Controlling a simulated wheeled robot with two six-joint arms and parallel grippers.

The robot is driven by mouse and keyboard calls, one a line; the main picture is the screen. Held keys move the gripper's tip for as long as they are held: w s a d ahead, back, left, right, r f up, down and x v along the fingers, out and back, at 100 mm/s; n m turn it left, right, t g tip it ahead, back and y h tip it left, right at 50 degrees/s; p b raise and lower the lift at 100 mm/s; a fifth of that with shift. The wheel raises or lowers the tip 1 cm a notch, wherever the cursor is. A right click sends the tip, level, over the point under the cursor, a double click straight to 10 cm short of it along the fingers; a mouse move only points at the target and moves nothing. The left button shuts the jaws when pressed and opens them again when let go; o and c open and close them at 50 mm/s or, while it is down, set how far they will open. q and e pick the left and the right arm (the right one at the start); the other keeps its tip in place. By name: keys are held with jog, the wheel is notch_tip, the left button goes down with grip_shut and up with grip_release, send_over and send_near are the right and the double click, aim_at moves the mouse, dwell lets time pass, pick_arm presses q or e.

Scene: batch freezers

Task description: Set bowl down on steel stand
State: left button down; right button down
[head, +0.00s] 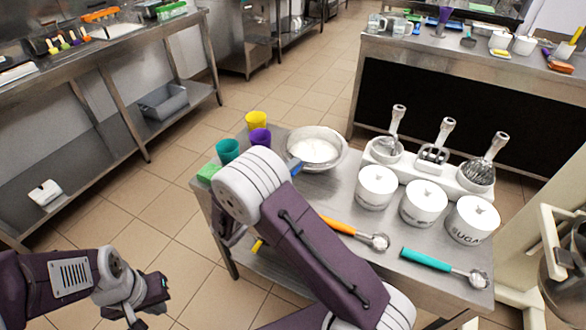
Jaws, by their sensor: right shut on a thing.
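A steel bowl (338,161) with white contents is at the back of the steel table (333,204), behind the upper end of my right arm. Whether its base touches the table or is a little above it, I cannot tell. My right gripper is at the bowl's near left rim, shut on it, mostly hidden behind my own arm. A small blue piece shows at that rim. My left gripper (146,303) is low at the left, empty and apart from the table; its fingers look open. I cannot single out a separate steel stand.
Teal (228,151), purple (260,137) and yellow (256,120) cups stand left of the bowl. White canisters (376,188) and a rack of scoops and a whisk (433,160) are on the right. Orange-handled (352,231) and teal-handled (441,266) scoops lie in front.

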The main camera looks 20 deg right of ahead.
jog(key=c, duration=1.5)
grip_release()
jog(key=shift+f, duration=0.15)
jog(key=shift+o, duration=0.2)
jog(key=shift+s+a+r, duration=0.1)
jog(key=shift+a+r, duration=0.1)
jog(key=shift+r, duration=0.05)
jog(key=p+v, duration=0.1)
jog(key=v, duration=1)
jog(key=shift+s+a, duration=0.2)
jog(key=shift+a, duration=0.1)
